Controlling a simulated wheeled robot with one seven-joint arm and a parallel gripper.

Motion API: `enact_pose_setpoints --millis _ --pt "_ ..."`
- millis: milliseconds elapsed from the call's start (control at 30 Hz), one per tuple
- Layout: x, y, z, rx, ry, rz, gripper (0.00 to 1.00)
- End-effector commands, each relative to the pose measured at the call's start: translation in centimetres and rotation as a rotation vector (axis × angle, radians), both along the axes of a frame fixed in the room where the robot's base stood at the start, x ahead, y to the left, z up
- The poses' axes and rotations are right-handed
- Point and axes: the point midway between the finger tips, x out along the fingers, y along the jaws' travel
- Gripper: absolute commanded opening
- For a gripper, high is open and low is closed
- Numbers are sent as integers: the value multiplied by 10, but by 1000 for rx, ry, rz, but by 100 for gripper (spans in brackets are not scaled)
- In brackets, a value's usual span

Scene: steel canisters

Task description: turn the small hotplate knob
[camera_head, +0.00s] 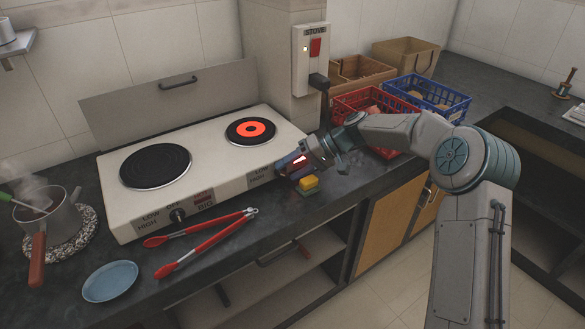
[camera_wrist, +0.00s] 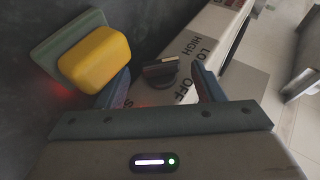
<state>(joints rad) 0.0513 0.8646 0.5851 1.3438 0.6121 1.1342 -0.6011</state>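The hotplate (camera_head: 215,178) is a cream box with two burners; its small right burner (camera_head: 251,131) glows orange-red. The small knob (camera_wrist: 159,72) shows in the wrist view as a dark knob with a pale mark, beside the HIGH, LOW and OFF labels. In the head view my gripper hides it. My gripper (camera_wrist: 160,88) is open, with one finger on each side of the picture. The knob lies between and a little beyond the fingertips, and I see no finger clearly touching it. In the head view my gripper (camera_head: 284,166) is at the hotplate's front right.
A yellow and green sponge (camera_head: 308,184) lies close by my gripper; it also shows in the wrist view (camera_wrist: 100,55). The big knob (camera_head: 178,215), red tongs (camera_head: 205,240), a blue plate (camera_head: 110,281) and a steaming pot (camera_head: 50,218) are left. A red basket (camera_head: 372,102) stands behind my arm.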

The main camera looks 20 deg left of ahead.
Motion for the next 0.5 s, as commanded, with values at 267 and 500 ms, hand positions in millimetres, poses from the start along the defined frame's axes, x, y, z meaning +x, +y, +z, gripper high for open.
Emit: enact_pose_setpoints --millis 267,500 --pt "-1 1 0 -4 -4 2 62" --pt "-4 3 4 -83 -97 5 62"
